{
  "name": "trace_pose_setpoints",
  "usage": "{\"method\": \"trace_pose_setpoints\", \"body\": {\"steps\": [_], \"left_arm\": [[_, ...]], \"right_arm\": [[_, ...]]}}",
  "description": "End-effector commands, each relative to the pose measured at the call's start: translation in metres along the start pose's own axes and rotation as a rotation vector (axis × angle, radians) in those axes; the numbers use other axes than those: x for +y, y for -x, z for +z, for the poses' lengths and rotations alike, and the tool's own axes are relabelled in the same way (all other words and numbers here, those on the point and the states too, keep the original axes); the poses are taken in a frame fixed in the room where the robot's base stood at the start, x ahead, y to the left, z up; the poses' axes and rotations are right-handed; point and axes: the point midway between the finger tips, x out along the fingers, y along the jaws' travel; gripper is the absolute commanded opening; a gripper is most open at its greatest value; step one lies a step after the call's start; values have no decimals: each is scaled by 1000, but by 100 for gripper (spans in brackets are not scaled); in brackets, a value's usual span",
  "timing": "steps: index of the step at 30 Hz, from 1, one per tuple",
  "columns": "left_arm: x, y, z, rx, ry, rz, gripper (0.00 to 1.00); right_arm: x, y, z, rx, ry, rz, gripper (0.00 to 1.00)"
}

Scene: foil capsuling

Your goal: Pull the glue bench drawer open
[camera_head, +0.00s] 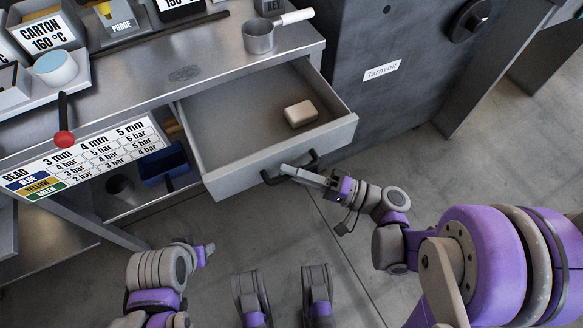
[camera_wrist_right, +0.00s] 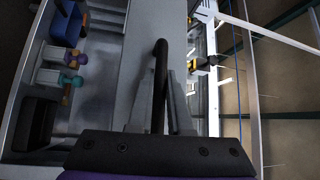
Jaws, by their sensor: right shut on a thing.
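The glue bench drawer (camera_head: 238,178) stands pulled out from under the bench top, its inside in plain view. A pale beige block (camera_head: 300,113) lies in it towards the right. The dark handle (camera_head: 306,165) is on the drawer's front; it also shows as a black bar in the right wrist view (camera_wrist_right: 160,75). My right gripper (camera_head: 303,175) is at the handle, its fingers shut around the bar, as the right wrist view shows. My left arm (camera_head: 160,275) is at the lower left, away from the drawer; its fingers cannot be made out.
The bench top (camera_head: 200,73) holds a metal pot (camera_head: 259,38) near its right end. A bead chart (camera_head: 85,160) and a red-knobbed lever (camera_head: 64,138) are at the left. A blue bin (camera_head: 163,165) sits below the bench. A grey cabinet (camera_head: 400,95) stands to the right. The floor before the drawer is clear.

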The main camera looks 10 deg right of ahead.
Motion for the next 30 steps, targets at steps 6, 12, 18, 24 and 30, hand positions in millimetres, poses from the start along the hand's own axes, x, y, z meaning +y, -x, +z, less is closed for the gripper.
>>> {"method": "trace_pose_setpoints", "body": {"steps": [6,12,18,24,30], "left_arm": [[0,0,0,0,0,0,50],[0,0,0,0,0,0,50],[0,0,0,0,0,0,50],[0,1,0,0,0,0,50],[0,3,-1,1,0,0,50]], "right_arm": [[0,0,0,1,0,-1,34],[0,0,0,0,0,0,47],[0,2,-1,1,0,0,47],[0,25,-2,5,2,2,47],[0,64,-2,7,2,2,47]]}}
